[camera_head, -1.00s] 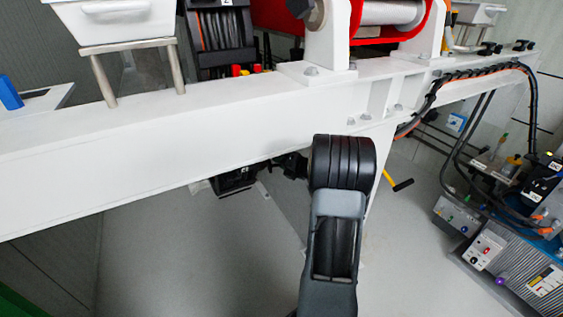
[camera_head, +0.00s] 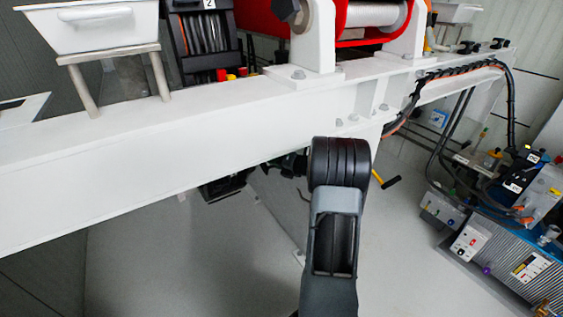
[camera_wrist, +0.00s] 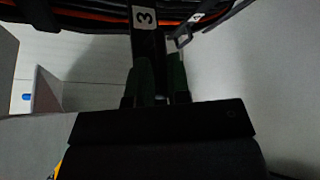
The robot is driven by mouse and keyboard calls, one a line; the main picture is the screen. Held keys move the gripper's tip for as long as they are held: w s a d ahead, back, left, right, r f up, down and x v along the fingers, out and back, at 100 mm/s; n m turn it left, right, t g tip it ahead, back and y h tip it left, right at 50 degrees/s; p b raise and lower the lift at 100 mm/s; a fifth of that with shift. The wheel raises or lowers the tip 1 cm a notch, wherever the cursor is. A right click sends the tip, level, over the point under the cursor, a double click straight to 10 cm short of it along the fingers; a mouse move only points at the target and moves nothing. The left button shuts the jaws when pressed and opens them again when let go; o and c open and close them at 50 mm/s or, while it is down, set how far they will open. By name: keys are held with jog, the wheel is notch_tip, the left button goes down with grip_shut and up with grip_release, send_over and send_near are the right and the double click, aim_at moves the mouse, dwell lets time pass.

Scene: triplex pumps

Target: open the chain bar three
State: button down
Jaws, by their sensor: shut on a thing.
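Chain bar three (camera_wrist: 149,45) is a black bar with a white label "3" in the wrist view. It runs down from a bundle of black and orange cables toward my gripper. My gripper (camera_wrist: 160,80) has dark green fingers, one on each side of the bar's lower end, and is shut on it. In the head view my arm reaches under the white beam (camera_head: 130,185), and the fingers and the bar cannot be made out there.
In the head view, a yellow-handled lever (camera_head: 386,181) is right of my arm, and a grey-blue machine (camera_head: 500,255) with hoses stands at right. Floor is clear at lower left.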

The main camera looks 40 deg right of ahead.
jog(key=shift+s+a+f, duration=0.1)
jog(key=shift+f, duration=0.2)
jog(key=c, duration=1.3)
grip_release()
jog(key=shift+o, duration=0.7)
jog(key=shift+r, duration=0.15)
